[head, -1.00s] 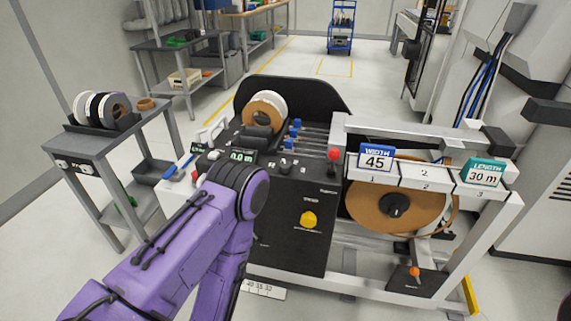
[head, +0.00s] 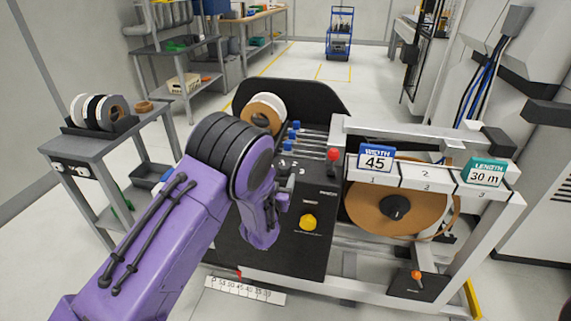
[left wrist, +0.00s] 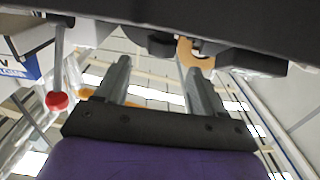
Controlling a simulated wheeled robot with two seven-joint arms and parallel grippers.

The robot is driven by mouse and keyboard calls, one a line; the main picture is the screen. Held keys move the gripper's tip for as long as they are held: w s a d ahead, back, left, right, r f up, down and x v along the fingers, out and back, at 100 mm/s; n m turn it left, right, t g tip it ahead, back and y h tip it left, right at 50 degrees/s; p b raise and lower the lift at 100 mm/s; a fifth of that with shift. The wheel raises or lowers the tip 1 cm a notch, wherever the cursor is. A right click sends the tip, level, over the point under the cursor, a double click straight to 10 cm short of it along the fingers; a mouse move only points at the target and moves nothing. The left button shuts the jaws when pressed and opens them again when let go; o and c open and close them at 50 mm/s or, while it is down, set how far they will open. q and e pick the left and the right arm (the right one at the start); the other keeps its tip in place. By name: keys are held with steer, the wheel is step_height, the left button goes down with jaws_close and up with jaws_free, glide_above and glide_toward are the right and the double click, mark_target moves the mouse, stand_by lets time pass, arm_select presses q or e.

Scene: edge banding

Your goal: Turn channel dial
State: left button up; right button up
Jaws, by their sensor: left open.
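The black machine panel (head: 312,258) carries a yellow knob (head: 308,222) low on its front and small knobs (head: 285,165) at its top edge. I cannot read a channel label on any of them. My left gripper (head: 282,196) is in front of the panel, to the left of and a little above the yellow knob, and apart from it. In the left wrist view its two grey fingers (left wrist: 158,67) are spread with nothing between them. My purple arm hides the panel's left part and the small display. My right gripper is out of view.
A red-ball lever (head: 333,155) stands by the panel's top right; it also shows in the left wrist view (left wrist: 57,101). A blue width sign (head: 376,158) reads 45, and a green length sign (head: 485,173) reads 30 m. A brown roll (head: 365,208) sits below.

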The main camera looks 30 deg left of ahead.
mark_target(284, 168)
arm_select(q)
steer(key=x, duration=0.9)
steer(key=shift+a+f+p, duration=0.1)
steer(key=shift+p, duration=0.3)
steer(key=c, duration=1)
steer(key=shift+o, duration=0.2)
